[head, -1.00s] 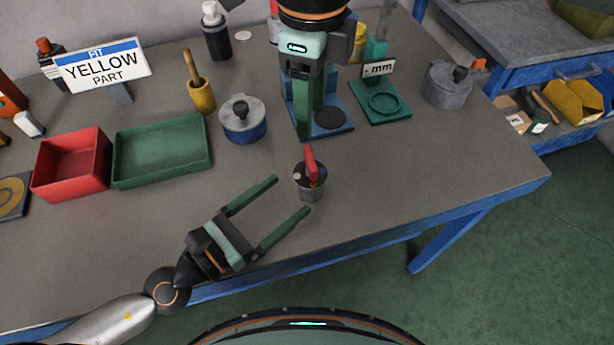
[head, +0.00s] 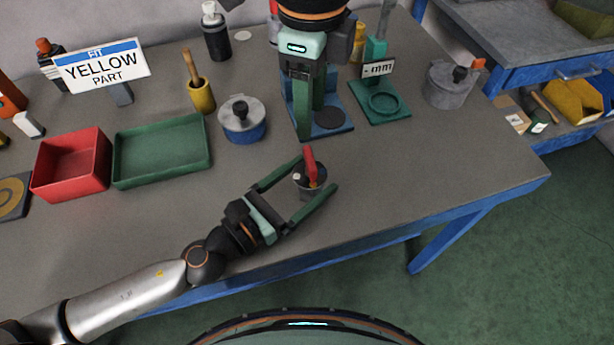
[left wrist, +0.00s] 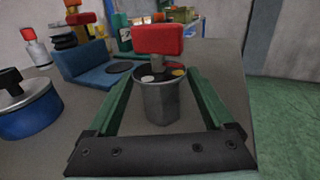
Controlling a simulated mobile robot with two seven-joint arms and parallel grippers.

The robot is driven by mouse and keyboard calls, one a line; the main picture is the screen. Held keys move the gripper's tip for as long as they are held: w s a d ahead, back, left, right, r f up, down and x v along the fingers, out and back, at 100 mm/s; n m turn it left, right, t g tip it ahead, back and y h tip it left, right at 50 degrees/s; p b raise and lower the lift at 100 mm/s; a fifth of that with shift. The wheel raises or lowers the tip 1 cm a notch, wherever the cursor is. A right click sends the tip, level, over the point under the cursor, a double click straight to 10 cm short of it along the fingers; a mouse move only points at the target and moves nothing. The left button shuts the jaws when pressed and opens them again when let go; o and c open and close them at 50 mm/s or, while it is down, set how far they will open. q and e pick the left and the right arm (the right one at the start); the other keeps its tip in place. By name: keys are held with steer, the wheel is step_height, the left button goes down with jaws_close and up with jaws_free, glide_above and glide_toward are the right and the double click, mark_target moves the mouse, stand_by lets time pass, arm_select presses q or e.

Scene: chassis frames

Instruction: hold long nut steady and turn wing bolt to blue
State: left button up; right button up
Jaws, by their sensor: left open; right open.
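The long nut (head: 305,193) is a grey upright cylinder on the table, with a dark top face carrying coloured dots. In the left wrist view the nut (left wrist: 162,103) shows a white dot at left and a yellow one at right; no blue dot is clear. The red wing bolt (head: 310,166) stands upright in its top; it also shows in the left wrist view (left wrist: 158,40). My left gripper (head: 319,173) is open, its green fingers on either side of the nut, with gaps visible. My right gripper (head: 308,128) is open, pointing down behind the nut, before the blue stand.
A blue stand (head: 338,110) and a green gauge stand (head: 385,112) are behind the nut. A blue-grey pot (head: 243,126), green tray (head: 160,178) and red bin (head: 68,185) lie to the left. The table right of the nut is clear.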

arm_select(q)
jaws_close()
stand_by(0.7)
